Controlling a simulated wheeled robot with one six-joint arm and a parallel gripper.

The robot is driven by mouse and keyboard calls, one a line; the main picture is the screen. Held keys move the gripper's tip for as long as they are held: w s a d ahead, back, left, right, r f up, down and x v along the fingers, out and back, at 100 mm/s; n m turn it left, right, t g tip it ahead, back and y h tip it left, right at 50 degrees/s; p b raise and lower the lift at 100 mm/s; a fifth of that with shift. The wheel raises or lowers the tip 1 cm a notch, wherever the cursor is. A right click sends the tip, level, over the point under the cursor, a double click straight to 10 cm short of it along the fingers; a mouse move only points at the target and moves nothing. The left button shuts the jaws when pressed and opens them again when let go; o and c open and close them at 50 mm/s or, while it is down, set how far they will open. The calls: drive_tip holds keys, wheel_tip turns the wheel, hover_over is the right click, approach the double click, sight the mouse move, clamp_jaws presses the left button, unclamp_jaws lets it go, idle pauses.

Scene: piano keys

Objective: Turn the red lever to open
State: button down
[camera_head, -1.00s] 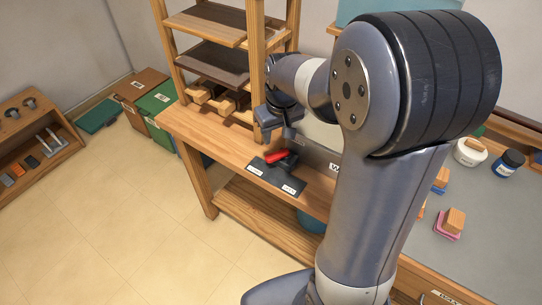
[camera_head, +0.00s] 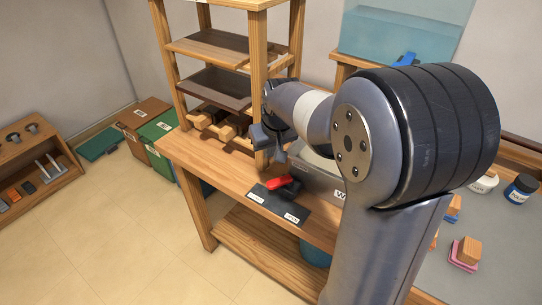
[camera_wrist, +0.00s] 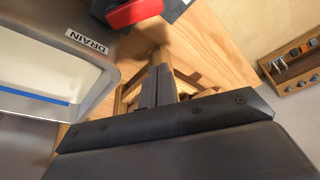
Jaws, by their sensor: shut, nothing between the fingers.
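The red lever (camera_head: 278,182) lies on a dark plate (camera_head: 272,205) at the front of the wooden bench. Its handle points left from a dark pivot. The plate bears two white labels; the right one (camera_head: 291,218) reads OPEN, the left one is too small to read surely. My gripper (camera_head: 268,155) hangs above and behind the lever, apart from it. In the wrist view my gripper (camera_wrist: 157,82) is shut and empty, pointing at the bench. The red lever (camera_wrist: 133,12) shows there at the top edge, partly cut off.
A wooden rack with shelves (camera_head: 215,88) stands close behind my gripper. A grey basin (camera_head: 315,178) is right of the lever; a DRAIN label (camera_wrist: 86,41) shows on its rim. Green and brown boxes (camera_head: 158,130) stand left of the bench. The floor in front is clear.

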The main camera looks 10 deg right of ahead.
sight(273, 183)
drive_tip(key=x, duration=0.7)
drive_tip(key=shift+f, duration=0.3)
drive_tip(key=shift+s+f, duration=0.1)
drive_tip(key=shift+f, duration=0.15)
drive_tip(key=shift+s+d, duration=0.15)
drive_tip(key=shift+s, duration=0.7)
drive_tip(key=shift+s+d, duration=0.2)
drive_tip(key=shift+s, duration=0.7)
drive_tip(key=shift+s+n+b, duration=0.3)
drive_tip(key=shift+n+b, duration=0.05)
drive_tip(key=shift+n, duration=0.35)
drive_tip(key=s+n+b, duration=0.1)
drive_tip(key=n, duration=0.1)
drive_tip(key=n+y+b, duration=0.1)
drive_tip(key=n+b, duration=0.1)
drive_tip(key=shift+s+d+f+g+y, duration=0.1)
drive_tip(key=shift+s+g+y, duration=0.2)
drive_tip(key=shift+s+g, duration=0.1)
drive_tip(key=n, duration=0.2)
drive_tip(key=s+n+g+b, duration=0.1)
drive_tip(key=s+d+n+y+b, duration=0.1)
drive_tip(key=n, duration=0.1)
drive_tip(key=shift+n, duration=0.3)
drive_tip(key=shift+d, duration=0.15)
drive_tip(key=shift+s+b, duration=0.15)
drive_tip(key=shift+b, duration=0.15)
